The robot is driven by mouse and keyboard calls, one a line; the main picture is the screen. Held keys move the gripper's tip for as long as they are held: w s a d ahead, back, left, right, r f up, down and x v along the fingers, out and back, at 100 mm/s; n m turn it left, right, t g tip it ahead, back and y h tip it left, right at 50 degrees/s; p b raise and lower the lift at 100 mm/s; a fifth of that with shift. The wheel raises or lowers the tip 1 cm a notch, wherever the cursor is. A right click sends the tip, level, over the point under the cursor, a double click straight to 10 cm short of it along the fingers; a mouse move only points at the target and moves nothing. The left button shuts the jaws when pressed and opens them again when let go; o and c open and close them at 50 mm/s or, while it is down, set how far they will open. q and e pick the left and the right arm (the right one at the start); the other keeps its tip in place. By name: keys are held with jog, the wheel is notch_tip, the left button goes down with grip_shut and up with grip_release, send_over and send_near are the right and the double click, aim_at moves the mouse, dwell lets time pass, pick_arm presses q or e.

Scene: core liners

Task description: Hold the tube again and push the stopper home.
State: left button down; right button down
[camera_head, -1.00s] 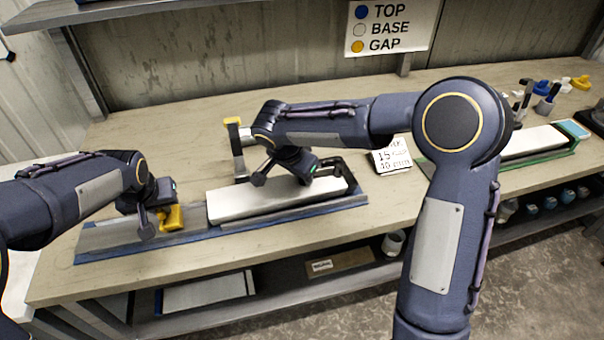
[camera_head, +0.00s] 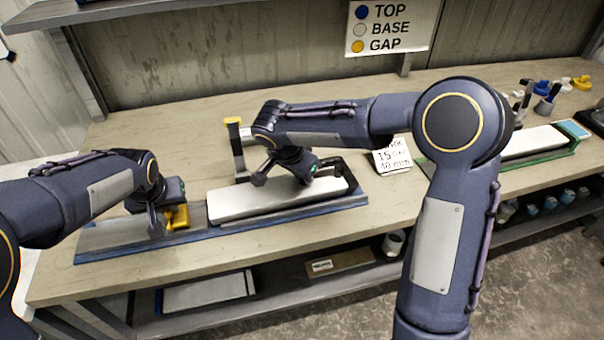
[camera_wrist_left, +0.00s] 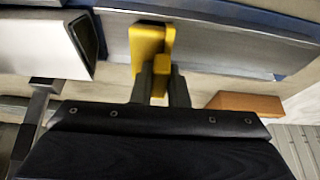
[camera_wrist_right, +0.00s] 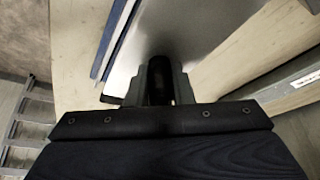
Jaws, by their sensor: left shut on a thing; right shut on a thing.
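The tube (camera_head: 270,200), a long white box-shaped liner, lies along a grey tray with blue edges (camera_head: 110,238). The left wrist view shows the tube (camera_wrist_left: 40,45) with its dark open end facing the stopper. The yellow stopper (camera_head: 178,217) sits on the tray just left of that end. In the left wrist view the stopper (camera_wrist_left: 150,45) is apart from the tube by a small gap. My left gripper (camera_wrist_left: 161,88) is shut on the stopper's tab. My right gripper (camera_wrist_right: 165,82) is shut on the tube from above; its contact is dark and partly hidden.
A metal stand with a yellow top (camera_head: 232,121) rises behind the tube. An orange block (camera_wrist_left: 245,103) lies beside the tray in the left wrist view. A white card (camera_head: 393,155) stands on the bench. Another white liner (camera_head: 530,142) lies in a green tray at the right.

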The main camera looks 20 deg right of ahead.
pick_arm(q)
jog(key=shift+s+d+f, duration=0.1)
jog(key=shift+s+d, duration=0.1)
jog(key=shift+d, duration=0.9)
jog(key=shift+s+d+f, duration=0.1)
jog(key=shift+s+d, duration=0.05)
jog(key=shift+d, duration=0.95)
jog(key=shift+s+a+f, duration=0.1)
jog(key=shift+s+f, duration=0.1)
jog(key=shift+s, duration=0.25)
dwell(1.3)
jog(key=shift+d, duration=0.2)
jog(key=shift+s+d, duration=0.1)
jog(key=shift+d, duration=0.4)
jog(key=c, duration=1.3)
grip_release()
jog(key=shift+c, duration=0.2)
jog(key=o, duration=0.4)
jog(key=shift+r, duration=0.1)
jog(key=shift+o, duration=0.2)
